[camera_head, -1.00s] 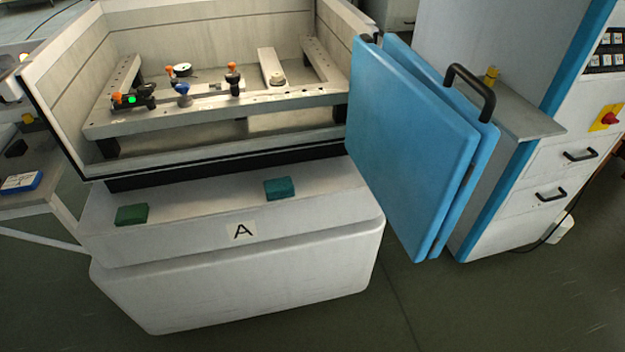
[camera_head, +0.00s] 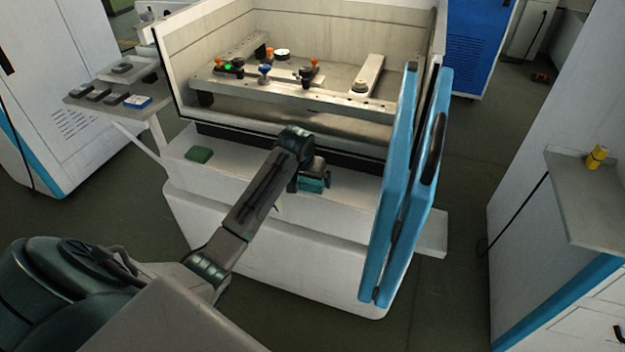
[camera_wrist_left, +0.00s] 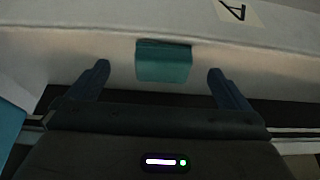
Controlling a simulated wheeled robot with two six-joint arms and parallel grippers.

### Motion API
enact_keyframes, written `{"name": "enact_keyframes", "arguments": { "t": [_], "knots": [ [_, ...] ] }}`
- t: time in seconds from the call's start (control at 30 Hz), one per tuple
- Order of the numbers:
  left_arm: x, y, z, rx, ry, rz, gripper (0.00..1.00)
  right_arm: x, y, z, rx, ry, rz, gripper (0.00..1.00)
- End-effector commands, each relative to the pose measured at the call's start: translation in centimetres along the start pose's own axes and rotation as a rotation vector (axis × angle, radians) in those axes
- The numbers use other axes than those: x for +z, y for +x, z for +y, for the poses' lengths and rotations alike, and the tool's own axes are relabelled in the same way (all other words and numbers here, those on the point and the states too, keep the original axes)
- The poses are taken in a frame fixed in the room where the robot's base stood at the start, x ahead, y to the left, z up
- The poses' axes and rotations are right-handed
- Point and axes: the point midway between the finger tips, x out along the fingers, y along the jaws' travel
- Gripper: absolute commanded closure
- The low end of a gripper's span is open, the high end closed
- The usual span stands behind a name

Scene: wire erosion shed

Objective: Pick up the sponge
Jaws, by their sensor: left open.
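A teal sponge-like block (camera_head: 313,185) lies on the front ledge of the machine, partly hidden by my left gripper (camera_head: 307,176) in the head view. In the left wrist view the teal block (camera_wrist_left: 164,62) shows between the two spread fingers, a little ahead of the palm, with space on both sides. My left gripper is open and holds nothing. A similar dark green block (camera_head: 199,154) lies farther left on the same ledge. Which of the two is called the sponge cannot be told by looks alone. My right gripper is not in view.
The pale machine tub (camera_head: 330,25) with clamps and a fixture rail stands behind the ledge. An open blue door (camera_head: 392,200) stands just right of the gripper. A side shelf (camera_head: 150,112) holds small boxes at left.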

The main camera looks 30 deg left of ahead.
Motion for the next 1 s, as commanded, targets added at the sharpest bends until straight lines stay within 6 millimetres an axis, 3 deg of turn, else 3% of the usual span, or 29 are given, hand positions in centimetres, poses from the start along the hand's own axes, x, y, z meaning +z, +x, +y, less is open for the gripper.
{"name": "enact_keyframes", "arguments": {
  "t": [0.1, 0.17, 0.4, 0.73, 1.0],
  "knots": [
    [-2.0, -2.4, -0.2, 0.002, -0.014, 0.008, 0.00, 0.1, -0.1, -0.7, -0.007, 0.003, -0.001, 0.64],
    [-2.3, -2.6, -0.2, 0.002, -0.018, 0.006, 0.00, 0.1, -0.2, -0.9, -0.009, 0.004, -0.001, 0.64],
    [-2.5, 0.8, -0.3, 0.002, -0.021, 0.003, 0.00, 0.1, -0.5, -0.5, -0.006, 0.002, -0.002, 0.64],
    [-2.9, 3.5, -0.3, 0.002, -0.019, 0.005, 0.00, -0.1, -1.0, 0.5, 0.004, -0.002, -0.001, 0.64],
    [-3.2, 7.0, -0.5, 0.002, -0.019, 0.005, 0.00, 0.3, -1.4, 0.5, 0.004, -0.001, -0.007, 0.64]
  ]
}}
